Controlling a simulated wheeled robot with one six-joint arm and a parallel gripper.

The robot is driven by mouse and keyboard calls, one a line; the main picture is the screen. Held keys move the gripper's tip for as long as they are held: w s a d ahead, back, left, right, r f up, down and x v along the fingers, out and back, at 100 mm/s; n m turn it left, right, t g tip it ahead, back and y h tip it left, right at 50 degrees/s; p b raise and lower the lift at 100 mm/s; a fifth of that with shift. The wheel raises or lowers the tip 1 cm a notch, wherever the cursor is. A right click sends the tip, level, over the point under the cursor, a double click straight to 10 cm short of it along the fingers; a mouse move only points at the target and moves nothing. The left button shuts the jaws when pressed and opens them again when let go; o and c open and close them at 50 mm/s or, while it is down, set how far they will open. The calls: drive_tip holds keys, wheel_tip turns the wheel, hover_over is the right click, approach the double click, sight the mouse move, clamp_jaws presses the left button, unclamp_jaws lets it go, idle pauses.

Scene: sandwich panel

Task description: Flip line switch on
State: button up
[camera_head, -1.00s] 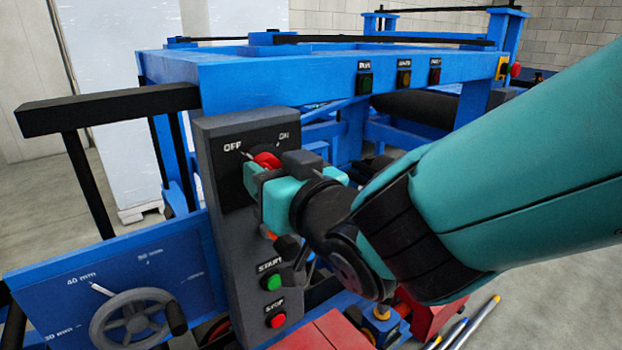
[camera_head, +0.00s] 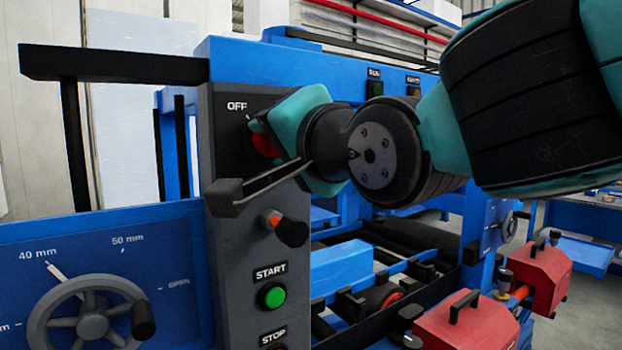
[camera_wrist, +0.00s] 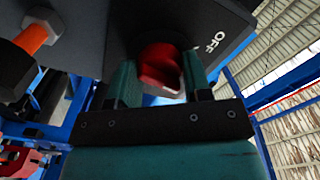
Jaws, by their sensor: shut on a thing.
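The line switch is a red rotary knob (camera_head: 263,143) near the top of a grey control box (camera_head: 228,200). The OFF label shows to its upper left; my gripper hides the spot where ON stood. My gripper (camera_head: 270,138) is at the knob, tilted, its teal fingers around it. In the wrist view the red knob (camera_wrist: 160,68) sits between the two fingers of my gripper (camera_wrist: 159,80), which is shut on it. The knob's exact pointing is mostly hidden.
Below the knob are an orange-and-black lever (camera_head: 287,228), a green START button (camera_head: 272,296) and a STOP label (camera_head: 274,337). A grey handwheel (camera_head: 92,325) is at lower left. A black bar (camera_head: 110,66) juts out at upper left. Red boxes (camera_head: 470,322) stand at lower right.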

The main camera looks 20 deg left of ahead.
drive_tip(key=m+b, duration=0.1)
drive_tip(key=b, duration=0.1)
drive_tip(key=m+b, duration=0.2)
drive_tip(key=shift+f, duration=0.25)
drive_tip(key=shift+r+m+b, duration=0.2)
drive_tip(key=shift+m+b, duration=1.05)
drive_tip(key=shift+m, duration=0.55)
drive_tip(key=o, duration=0.9)
